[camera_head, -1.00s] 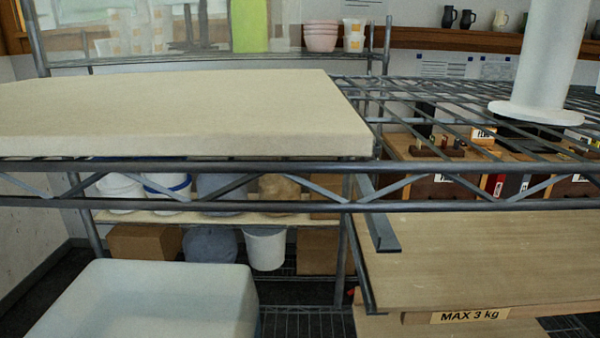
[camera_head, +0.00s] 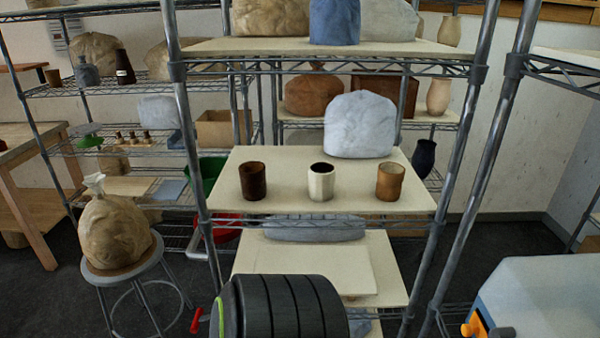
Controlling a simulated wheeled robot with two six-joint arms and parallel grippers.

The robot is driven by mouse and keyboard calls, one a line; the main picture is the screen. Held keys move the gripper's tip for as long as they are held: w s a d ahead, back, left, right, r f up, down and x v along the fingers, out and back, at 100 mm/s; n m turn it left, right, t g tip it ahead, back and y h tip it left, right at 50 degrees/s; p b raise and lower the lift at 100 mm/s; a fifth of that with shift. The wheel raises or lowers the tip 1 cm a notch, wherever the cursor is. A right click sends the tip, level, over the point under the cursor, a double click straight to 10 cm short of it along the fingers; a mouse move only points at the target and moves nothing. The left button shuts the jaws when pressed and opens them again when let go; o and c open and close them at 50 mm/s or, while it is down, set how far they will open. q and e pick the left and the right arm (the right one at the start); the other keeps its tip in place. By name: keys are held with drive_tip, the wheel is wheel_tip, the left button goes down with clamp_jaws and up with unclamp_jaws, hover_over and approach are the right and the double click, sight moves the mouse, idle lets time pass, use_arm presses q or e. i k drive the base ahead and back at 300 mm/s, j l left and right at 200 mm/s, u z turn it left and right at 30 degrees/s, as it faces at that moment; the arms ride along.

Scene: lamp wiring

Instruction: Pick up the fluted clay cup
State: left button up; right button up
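Three small cups stand upright and apart in a row on a pale board (camera_head: 405,200) on the middle shelf of a metal rack. The left cup (camera_head: 253,181) is dark brown. The middle cup (camera_head: 321,182) is cream-white with a dark inside and faint vertical shading. The right cup (camera_head: 390,181) is tan-orange. At this size I cannot tell for certain which one is fluted. Neither of my grippers shows in the view.
A large wrapped pale lump (camera_head: 359,125) sits behind the cups. Rack posts (camera_head: 188,130) flank the shelf, with another shelf above. A black ribbed drum (camera_head: 290,306) stands in front below. A stool (camera_head: 130,270) bears a bagged lump at left. A pale machine (camera_head: 540,295) is at lower right.

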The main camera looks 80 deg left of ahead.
sight(321, 174)
drive_tip(key=k+u, duration=0.1)
drive_tip(key=u, duration=0.25)
drive_tip(key=k+u, duration=0.1)
drive_tip(key=u, duration=0.3)
drive_tip(key=j+u, duration=0.1)
drive_tip(key=u, duration=0.25)
drive_tip(key=i+j+u, duration=0.15)
drive_tip(key=u, duration=0.2)
drive_tip(key=i+j+u, duration=0.15)
drive_tip(key=u, duration=0.2)
drive_tip(key=i+j+u, duration=0.15)
drive_tip(key=u, duration=0.15)
drive_tip(key=i, duration=0.05)
